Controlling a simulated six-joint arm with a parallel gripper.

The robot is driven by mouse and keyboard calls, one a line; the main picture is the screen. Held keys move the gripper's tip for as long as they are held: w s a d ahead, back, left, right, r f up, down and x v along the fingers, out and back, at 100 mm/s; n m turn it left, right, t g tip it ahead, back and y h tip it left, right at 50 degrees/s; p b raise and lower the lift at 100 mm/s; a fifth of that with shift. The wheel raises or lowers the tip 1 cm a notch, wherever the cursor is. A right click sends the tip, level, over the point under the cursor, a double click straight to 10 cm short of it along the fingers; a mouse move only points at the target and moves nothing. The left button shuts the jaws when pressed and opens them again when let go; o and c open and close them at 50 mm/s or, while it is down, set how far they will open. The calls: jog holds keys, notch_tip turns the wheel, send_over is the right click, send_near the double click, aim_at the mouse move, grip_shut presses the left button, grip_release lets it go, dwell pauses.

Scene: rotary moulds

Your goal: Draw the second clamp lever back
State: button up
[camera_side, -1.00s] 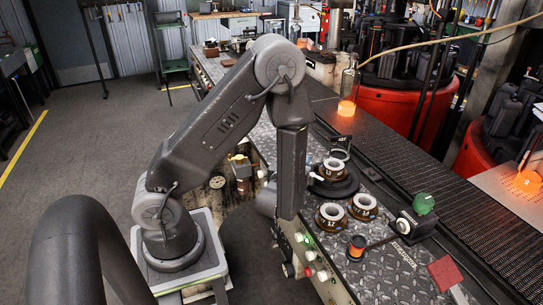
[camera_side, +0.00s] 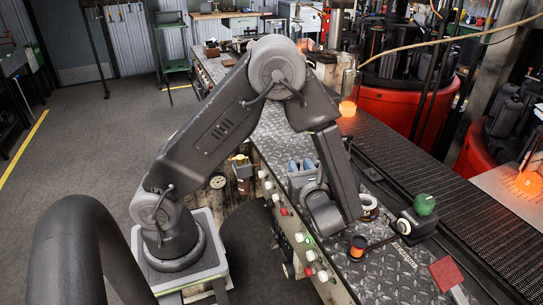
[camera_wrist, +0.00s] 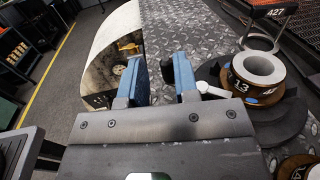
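My gripper (camera_side: 301,165) is open, its two blue fingers apart with nothing between them. It also shows in the wrist view (camera_wrist: 161,72). A white-ended clamp lever (camera_wrist: 211,90) sticks out from the dark round base of the mould marked 13 (camera_wrist: 258,76). It lies just right of the right finger, outside the gap between the fingers; I cannot tell whether they touch. In the side view my arm hides this lever and most of the moulds. One pale mould ring (camera_side: 369,206) shows beside my arm.
A rod with an orange-and-black end (camera_side: 357,248) runs toward a box with a green knob (camera_side: 424,205). A mesh conveyor (camera_side: 440,177) runs behind. Buttons (camera_side: 300,237) line the near panel. A 427 sign (camera_wrist: 275,12) stands behind mould 13.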

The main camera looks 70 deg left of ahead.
notch_tip(320, 180, up, 5)
jog(key=s+d+r+n+g+h, duration=0.15)
jog(key=s+n+g+h, duration=0.25)
jog(key=s+n+h, duration=0.5)
jog(key=s+d+r+n+t+h, duration=0.3)
jog(key=d+r+n+t+h, duration=0.3)
jog(key=d+r+n+h, duration=0.1)
jog(key=shift+d+n+t+h, duration=0.4)
jog(key=shift+d+n+h, duration=0.6)
jog(key=shift+n, duration=0.8)
jog(key=shift+o, duration=0.3)
